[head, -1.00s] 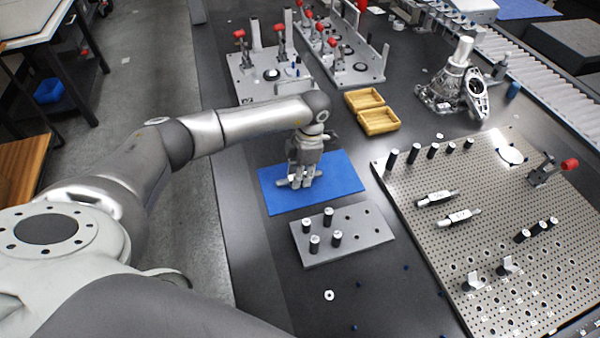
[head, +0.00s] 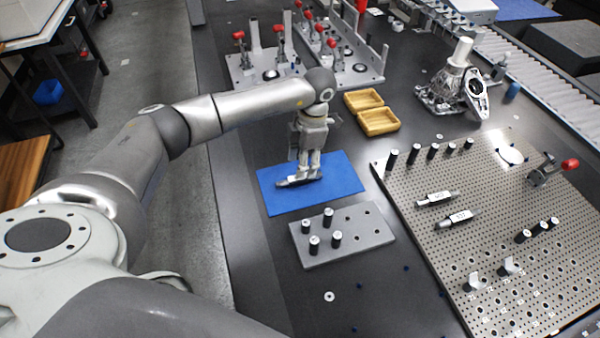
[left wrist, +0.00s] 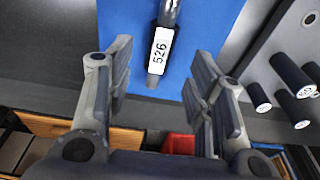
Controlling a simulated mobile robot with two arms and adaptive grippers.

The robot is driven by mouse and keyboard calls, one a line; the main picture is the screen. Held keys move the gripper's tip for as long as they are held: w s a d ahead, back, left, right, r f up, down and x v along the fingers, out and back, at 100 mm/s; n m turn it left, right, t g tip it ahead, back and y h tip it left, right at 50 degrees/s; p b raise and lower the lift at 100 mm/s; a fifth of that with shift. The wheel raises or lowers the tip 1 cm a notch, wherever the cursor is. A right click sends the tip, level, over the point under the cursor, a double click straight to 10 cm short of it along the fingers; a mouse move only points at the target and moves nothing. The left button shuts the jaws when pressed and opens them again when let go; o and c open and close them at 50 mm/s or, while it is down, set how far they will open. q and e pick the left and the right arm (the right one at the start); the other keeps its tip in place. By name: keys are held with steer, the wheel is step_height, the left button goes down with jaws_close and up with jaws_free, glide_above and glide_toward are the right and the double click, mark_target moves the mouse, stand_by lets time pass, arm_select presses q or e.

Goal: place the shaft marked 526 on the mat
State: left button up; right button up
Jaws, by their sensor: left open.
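The shaft marked 526 (left wrist: 160,52) lies on the blue mat (left wrist: 220,22), its white label readable in the left wrist view. In the head view the same shaft (head: 290,182) lies across the middle of the mat (head: 340,190), partly hidden by my gripper. My left gripper (head: 308,172) is over the mat, fingers pointing down. In the left wrist view the gripper (left wrist: 163,80) is open, with its fingers apart on either side and nothing held between them. My right gripper is not in view.
A grey block (head: 372,238) with several black pins stands in front of the mat. Two more labelled shafts (head: 437,198) (head: 458,218) lie on the perforated plate (head: 480,180) at right. A yellow open box (head: 378,122) and clamp fixtures (head: 345,70) stand behind.

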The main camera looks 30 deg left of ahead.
arm_select(q)
step_height(320, 180, up, 7)
steer(key=shift+w+d+b, duration=0.3)
steer(key=shift+w+d, duration=0.05)
